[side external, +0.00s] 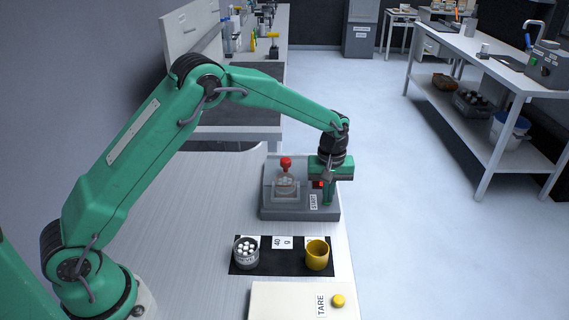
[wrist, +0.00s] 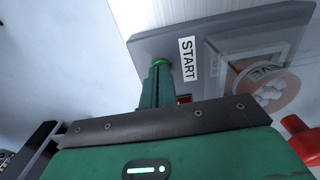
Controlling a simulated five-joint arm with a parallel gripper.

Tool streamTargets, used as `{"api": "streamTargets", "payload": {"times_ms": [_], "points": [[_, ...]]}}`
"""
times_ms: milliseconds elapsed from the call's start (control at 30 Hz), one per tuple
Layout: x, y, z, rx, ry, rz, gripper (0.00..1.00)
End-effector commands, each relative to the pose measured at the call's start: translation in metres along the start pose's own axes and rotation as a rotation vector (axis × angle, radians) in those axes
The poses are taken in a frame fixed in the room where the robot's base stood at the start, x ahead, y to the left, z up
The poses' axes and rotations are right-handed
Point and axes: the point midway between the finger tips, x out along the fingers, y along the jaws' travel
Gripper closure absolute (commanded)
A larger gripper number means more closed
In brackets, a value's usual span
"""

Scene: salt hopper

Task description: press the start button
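The grey machine base (side external: 270,209) stands on the bench and carries a white START label (side external: 313,202). The label also shows in the wrist view (wrist: 188,60). My gripper (side external: 328,203) points down over the right part of the base. Its green fingers look closed together with nothing between them.
A clear hopper (side external: 285,187) with a red knob (side external: 286,162) stands left of my gripper on the base. In front are a cup of white pieces (side external: 246,254), a yellow cup (side external: 317,255) on a black mat (side external: 282,268), and a scale with a yellow TARE button (side external: 338,300).

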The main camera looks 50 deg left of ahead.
Motion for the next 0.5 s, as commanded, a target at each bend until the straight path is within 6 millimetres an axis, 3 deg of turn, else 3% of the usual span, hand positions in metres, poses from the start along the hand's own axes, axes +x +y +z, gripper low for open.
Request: {"api": "streamTargets", "payload": {"times_ms": [33, 133, 500], "points": [[0.012, -0.004, 0.003, -0.001, -0.012, -0.016, 1.00], [0.013, -0.005, 0.003, -0.001, -0.013, -0.018, 1.00], [0.001, -0.005, 0.003, -0.001, -0.013, -0.017, 1.00]]}}
